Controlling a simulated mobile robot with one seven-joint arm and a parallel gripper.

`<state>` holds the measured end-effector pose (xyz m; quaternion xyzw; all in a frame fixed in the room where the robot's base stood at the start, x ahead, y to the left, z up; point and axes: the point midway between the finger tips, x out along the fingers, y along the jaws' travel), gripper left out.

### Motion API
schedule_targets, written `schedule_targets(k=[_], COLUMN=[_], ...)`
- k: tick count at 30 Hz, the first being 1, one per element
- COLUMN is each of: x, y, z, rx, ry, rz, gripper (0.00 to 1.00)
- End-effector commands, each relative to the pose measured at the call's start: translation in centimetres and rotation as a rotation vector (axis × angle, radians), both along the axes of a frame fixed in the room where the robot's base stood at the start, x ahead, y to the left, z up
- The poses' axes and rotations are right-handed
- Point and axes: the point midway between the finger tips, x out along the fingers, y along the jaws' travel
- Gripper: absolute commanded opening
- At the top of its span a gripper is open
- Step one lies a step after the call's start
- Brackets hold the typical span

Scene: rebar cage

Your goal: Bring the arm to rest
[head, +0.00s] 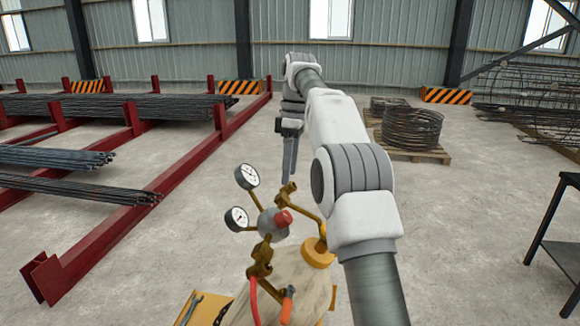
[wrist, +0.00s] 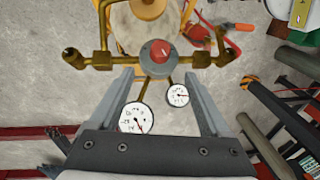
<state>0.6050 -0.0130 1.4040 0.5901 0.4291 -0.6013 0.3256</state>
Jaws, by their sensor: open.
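My arm reaches forward from the lower right of the head view and bends down at its far end. My gripper (head: 289,178) hangs there with its fingers pointing down, beyond the brass gas regulator (head: 274,222). In the wrist view my gripper (wrist: 158,74) is open, with its two fingers well apart and nothing clasped between them. The regulator's red knob (wrist: 160,51) shows ahead of the gap, and two round gauges (wrist: 137,118) appear between the fingers from this angle. I see no contact with the regulator.
The regulator sits on a pale cylinder (head: 290,285). Red racks (head: 215,145) with rebar bundles (head: 80,189) stand left. Wire coils (head: 412,126) lie on a pallet at back right. A dark table (head: 560,250) stands at the right edge. Open concrete floor lies between.

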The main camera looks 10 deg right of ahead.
Motion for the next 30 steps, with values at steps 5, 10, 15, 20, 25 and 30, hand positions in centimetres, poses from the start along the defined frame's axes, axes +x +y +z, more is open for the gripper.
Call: schedule_targets(k=[5,10,15,20,25,30], x=[0.0,0.0,-0.2,-1.5,-4.2,-7.5], y=[-0.1,-0.1,0.0,0.3,0.7,1.1], z=[0.3,0.3,0.5,1.7,3.2,4.1], rx=[0.0,0.0,-0.002,-0.018,-0.039,-0.052], ry=[0.0,0.0,-0.003,-0.03,-0.078,-0.13], rz=[0.0,0.0,-0.008,-0.07,-0.188,-0.311], gripper=[0.81,0.81,0.81,0.81,0.81,0.81])
